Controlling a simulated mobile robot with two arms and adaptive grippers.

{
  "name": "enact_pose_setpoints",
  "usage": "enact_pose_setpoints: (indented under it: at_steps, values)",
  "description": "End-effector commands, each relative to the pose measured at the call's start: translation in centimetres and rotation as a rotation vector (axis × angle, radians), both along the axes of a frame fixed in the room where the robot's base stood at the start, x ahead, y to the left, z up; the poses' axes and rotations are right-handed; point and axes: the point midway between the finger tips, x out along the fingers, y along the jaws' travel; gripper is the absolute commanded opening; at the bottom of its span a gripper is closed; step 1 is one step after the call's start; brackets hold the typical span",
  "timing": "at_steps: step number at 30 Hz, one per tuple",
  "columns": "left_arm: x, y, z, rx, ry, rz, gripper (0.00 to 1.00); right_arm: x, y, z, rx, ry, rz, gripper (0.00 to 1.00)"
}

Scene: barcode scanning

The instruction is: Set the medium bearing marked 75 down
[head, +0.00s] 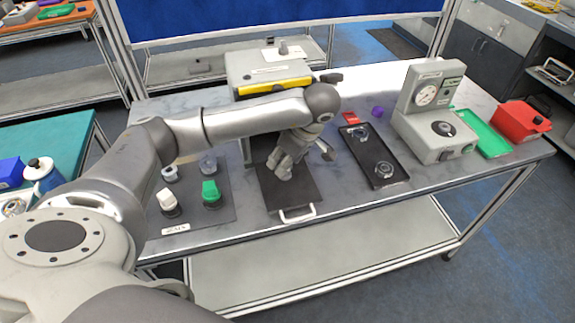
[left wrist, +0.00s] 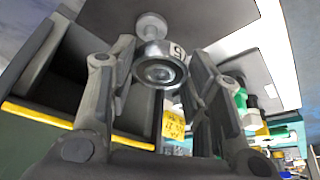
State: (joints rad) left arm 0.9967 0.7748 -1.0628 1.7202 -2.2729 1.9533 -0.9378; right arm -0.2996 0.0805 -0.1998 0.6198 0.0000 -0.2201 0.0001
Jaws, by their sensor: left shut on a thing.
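My left gripper (head: 286,160) is over the dark plate with a white handle (head: 298,214), in the middle of the bench. In the left wrist view my left gripper (left wrist: 160,85) is shut on a round metal bearing (left wrist: 160,72). A white label (left wrist: 178,52) on its side shows a digit that looks like a 5; the rest of the marking is hidden. In the head view the gripper hides the bearing. A small pale round knob (left wrist: 151,26) shows just beyond it. My right gripper is in neither view.
A black tray (head: 366,157) with round metal parts lies right of the plate, near a dial gauge stand (head: 432,140). A dark mat (head: 226,213) with white and green-handled items lies left. A machine with a yellow front edge (head: 273,87) stands behind. A green tray (head: 487,136) and red bin (head: 520,120) are far right.

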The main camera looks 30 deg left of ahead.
Motion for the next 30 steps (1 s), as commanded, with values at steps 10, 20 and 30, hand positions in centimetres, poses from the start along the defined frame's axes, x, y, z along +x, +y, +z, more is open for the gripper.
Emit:
enact_pose_setpoints:
  at_steps: [10,20,30]
  values:
    - [1.5,0.4,-2.8,-0.001,0.005,-0.001,0.17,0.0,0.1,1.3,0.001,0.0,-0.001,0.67]
    - [1.5,0.4,-4.5,0.0,-0.002,-0.001,0.17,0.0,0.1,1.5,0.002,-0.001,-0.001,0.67]
    - [1.5,0.4,-4.9,-0.001,-0.001,0.0,0.57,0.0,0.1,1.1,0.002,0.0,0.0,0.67]
